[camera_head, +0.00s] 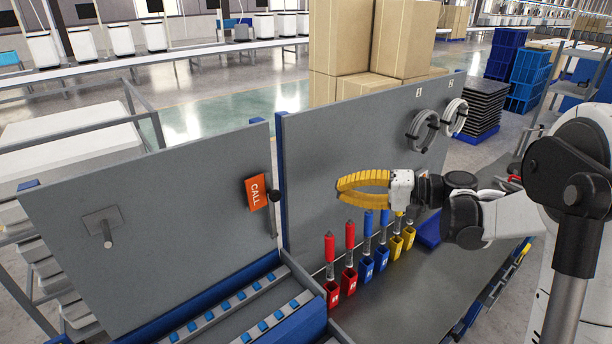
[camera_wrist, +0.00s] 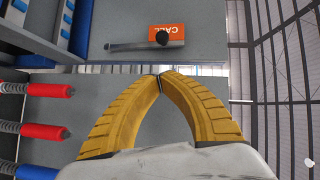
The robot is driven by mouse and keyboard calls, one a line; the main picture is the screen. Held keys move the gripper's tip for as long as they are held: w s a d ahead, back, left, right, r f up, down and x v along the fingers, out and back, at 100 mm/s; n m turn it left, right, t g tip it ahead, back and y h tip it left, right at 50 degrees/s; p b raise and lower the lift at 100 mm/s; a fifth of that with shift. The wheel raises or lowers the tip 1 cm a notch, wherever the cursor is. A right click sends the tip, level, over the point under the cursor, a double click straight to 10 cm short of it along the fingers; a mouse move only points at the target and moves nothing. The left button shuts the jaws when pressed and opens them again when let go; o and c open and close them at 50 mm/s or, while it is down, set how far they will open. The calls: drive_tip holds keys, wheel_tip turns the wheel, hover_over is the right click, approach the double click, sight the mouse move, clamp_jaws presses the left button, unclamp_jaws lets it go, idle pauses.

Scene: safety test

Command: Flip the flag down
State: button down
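The orange flag (camera_head: 256,193) marked CALL is near the right edge of the left grey panel (camera_head: 150,235). A black knob (camera_head: 275,196) is beside it, on a thin grey bar. In the wrist view the flag (camera_wrist: 167,30) is at the top, with the black knob (camera_wrist: 163,38) overlapping its edge and the bar running left. My gripper (camera_head: 338,190) is right of the flag, apart from it, in front of the right grey panel (camera_head: 310,140). Its yellow fingers meet at the tips in the wrist view (camera_wrist: 160,77), with nothing between them.
Red, blue and yellow tool handles stand in small holders (camera_head: 349,280) below my gripper. Cable coils (camera_head: 422,130) hang on the right panel. A rail with blue blocks (camera_head: 235,302) lies below. Cardboard boxes (camera_head: 405,40) stand behind.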

drive_tip(key=shift+w+d+r+y, duration=0.2)
drive_tip(key=shift+w+d+y, duration=0.1)
drive_tip(key=shift+d, duration=0.2)
drive_tip(key=shift+a, duration=0.1)
drive_tip(key=s+b+x, duration=0.1)
drive_tip(key=s+x, duration=0.1)
drive_tip(key=x, duration=1)
drive_tip(key=shift+a+f, duration=0.3)
drive_tip(key=shift+a, duration=0.5)
drive_tip(key=shift+s, duration=0.2)
drive_tip(key=shift+s+a+r+n, duration=0.15)
drive_tip(key=shift+s+a+n, duration=0.15)
drive_tip(key=shift+a+n, duration=0.15)
